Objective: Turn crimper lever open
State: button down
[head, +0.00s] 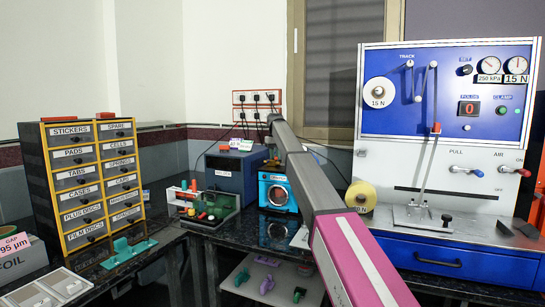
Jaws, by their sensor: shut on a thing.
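My arm reaches from the lower right to the back of the bench. My gripper (272,160) shows only as a small part below the arm's far end, just above a bright blue device (278,192) with a round dark front. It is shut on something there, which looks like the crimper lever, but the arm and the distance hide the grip. A dark blue box (227,174) with a white label on top stands just left of the gripper. I cannot tell for sure which of these devices is the crimper.
A green device (207,207) with red parts stands left of the bright blue one. A yellow roll (360,195) and a large blue-and-white test machine (445,130) are on the right. A drawer cabinet (95,185) stands left. A shelf (270,282) lies below the bench.

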jog(key=n, duration=0.2)
jog(key=w+d+n, duration=0.1)
jog(key=shift+d+n, duration=0.2)
jog(key=shift+n, duration=0.2)
jog(key=shift+w+d+n, duration=0.25)
jog(key=shift+w+n, duration=0.1)
jog(key=shift+n, duration=0.7)
jog(key=shift+w+d+n, duration=0.25)
jog(key=shift+w+n, duration=0.05)
jog(key=shift+n, duration=0.75)
jog(key=c, duration=1)
grip_release()
